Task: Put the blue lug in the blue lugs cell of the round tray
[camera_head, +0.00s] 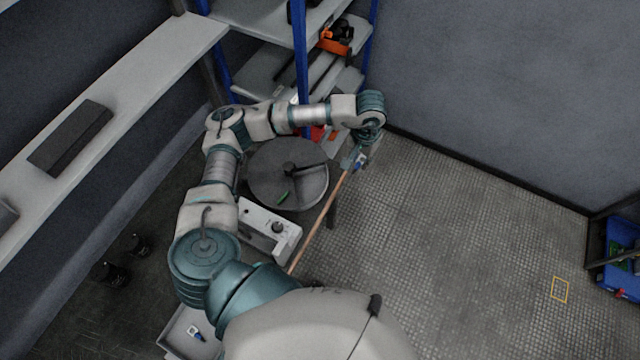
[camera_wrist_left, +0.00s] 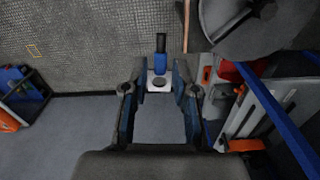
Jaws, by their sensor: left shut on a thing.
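My left gripper (camera_head: 357,161) is shut on a blue lug (camera_head: 361,160), past the right edge of the round tray. In the left wrist view the lug's blue sleeve (camera_wrist_left: 161,45) points away from the gripper (camera_wrist_left: 158,84), and its pale flat end with a round hole sits between the fingertips. The round grey tray (camera_head: 262,183) has a dark hub and dividers; it also shows in the wrist view (camera_wrist_left: 222,37). A green piece (camera_head: 282,197) lies in its front part. I cannot tell which cell is for blue lugs. My right gripper is not in view.
A white box with a knob (camera_head: 268,228) stands in front of the round tray. A copper-coloured bar (camera_head: 320,222) runs along the table's right edge. A light bin (camera_head: 181,330) holds another blue-and-white piece. A blue-framed shelf (camera_head: 301,60) rises behind. Open floor lies right.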

